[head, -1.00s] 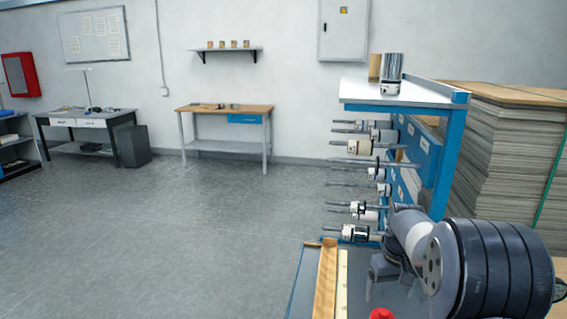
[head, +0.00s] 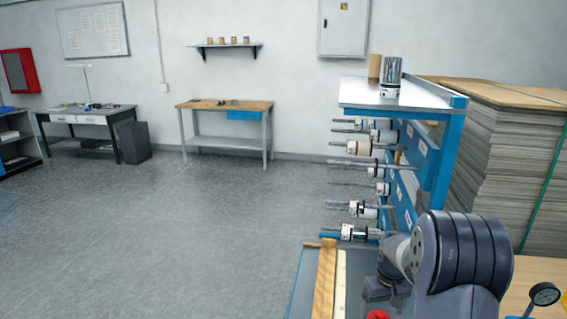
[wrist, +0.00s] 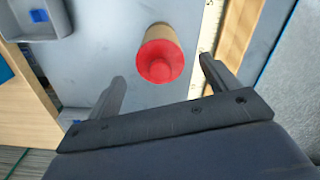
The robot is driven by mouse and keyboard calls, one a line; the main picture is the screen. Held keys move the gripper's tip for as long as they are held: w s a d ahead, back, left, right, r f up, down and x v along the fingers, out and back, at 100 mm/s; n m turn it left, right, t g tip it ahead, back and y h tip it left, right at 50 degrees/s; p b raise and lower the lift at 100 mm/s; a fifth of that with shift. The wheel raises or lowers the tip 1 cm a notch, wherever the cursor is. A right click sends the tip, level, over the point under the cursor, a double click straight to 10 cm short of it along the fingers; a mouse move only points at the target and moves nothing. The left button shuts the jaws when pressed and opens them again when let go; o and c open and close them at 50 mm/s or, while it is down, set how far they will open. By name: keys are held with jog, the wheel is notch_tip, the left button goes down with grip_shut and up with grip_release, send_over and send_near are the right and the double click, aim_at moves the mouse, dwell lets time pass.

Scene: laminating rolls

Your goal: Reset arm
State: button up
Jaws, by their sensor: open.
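My gripper (wrist: 160,90) is open in the wrist view, with its two fingers spread apart and nothing between them. Beyond the fingertips stands a tan cylinder with a red knobbed top (wrist: 160,62), on a grey surface. The red top also shows at the bottom edge of the head view (head: 378,315). In the head view my arm is folded at the lower right, and it hides part of the bench; the fingers cannot be made out there.
A blue rack (head: 440,155) holds several rolls on rods, with a metallic roll (head: 390,78) on its top shelf. Stacked sheets (head: 515,150) stand at the right. A wooden strip (head: 325,283) and a gauge (head: 544,294) are nearby. The floor at left is open.

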notch_tip(320, 180, up, 5)
jog(key=p, duration=0.2)
jog(key=shift+f+p, duration=0.15)
jog(key=shift+p, duration=0.15)
jog(key=s+a+f+b, duration=0.1)
jog(key=a+f+b, duration=0.1)
jog(key=a+f, duration=0.1)
jog(key=shift+s+a+f, duration=0.2)
jog(key=shift+s+a, duration=0.2)
jog(key=shift+a, duration=0.45)
jog(key=shift+s, duration=0.1)
